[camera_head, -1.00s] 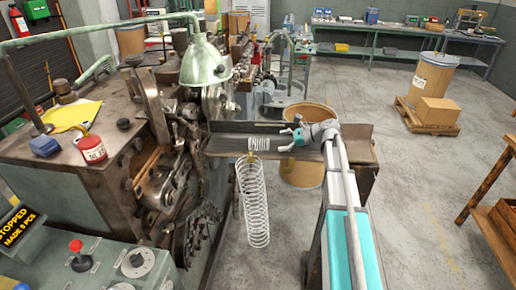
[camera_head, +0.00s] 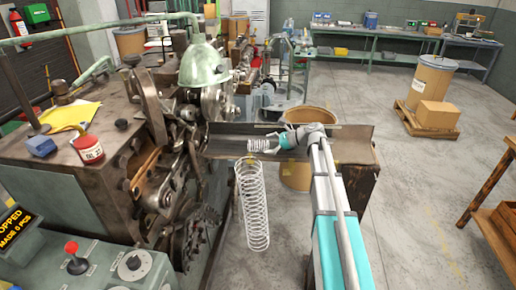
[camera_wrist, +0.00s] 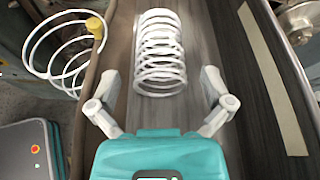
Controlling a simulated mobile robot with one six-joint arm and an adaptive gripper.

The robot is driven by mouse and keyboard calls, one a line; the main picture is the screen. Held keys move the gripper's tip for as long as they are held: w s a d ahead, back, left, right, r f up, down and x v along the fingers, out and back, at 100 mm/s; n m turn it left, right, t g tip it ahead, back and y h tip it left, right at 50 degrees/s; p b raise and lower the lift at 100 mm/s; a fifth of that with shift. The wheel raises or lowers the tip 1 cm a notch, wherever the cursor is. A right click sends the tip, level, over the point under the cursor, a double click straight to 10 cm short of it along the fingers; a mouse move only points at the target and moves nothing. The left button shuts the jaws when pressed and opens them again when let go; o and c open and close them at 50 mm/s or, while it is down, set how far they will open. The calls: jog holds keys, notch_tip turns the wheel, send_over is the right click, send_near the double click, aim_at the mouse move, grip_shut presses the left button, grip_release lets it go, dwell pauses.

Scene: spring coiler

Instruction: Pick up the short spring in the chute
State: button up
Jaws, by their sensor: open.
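The short spring (camera_head: 258,145) is a small white coil lying in the chute (camera_head: 225,143), a long brown metal trough. In the wrist view the short spring (camera_wrist: 160,52) lies lengthwise on the chute floor, straight ahead of my gripper. My gripper (camera_head: 272,146) is close to the spring's right end. In the wrist view my gripper (camera_wrist: 160,95) is open, with one finger on each side of the chute. The near end of the spring lies between the fingertips or just ahead of them, and I see no contact.
A long white spring (camera_head: 252,205) hangs down at the chute's front edge; its upper loops (camera_wrist: 62,50) show at left in the wrist view. The coiling machine (camera_head: 170,130) stands left of the chute. A brown drum (camera_head: 297,175) stands behind and below the chute.

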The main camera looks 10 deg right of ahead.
aim_at(257, 141)
jog(key=shift+b+x, duration=0.35)
jog(key=shift+x, duration=1)
jog(key=c, duration=1.1)
jog(key=shift+r, duration=0.15)
notch_tip(257, 141, up, 2)
jog(key=p, duration=0.2)
jog(key=shift+r+p, duration=0.25)
jog(key=shift+p, duration=0.15)
jog(key=s+d+r+p, duration=0.1)
jog(key=s+r+p, duration=0.9)
jog(key=s, duration=0.4)
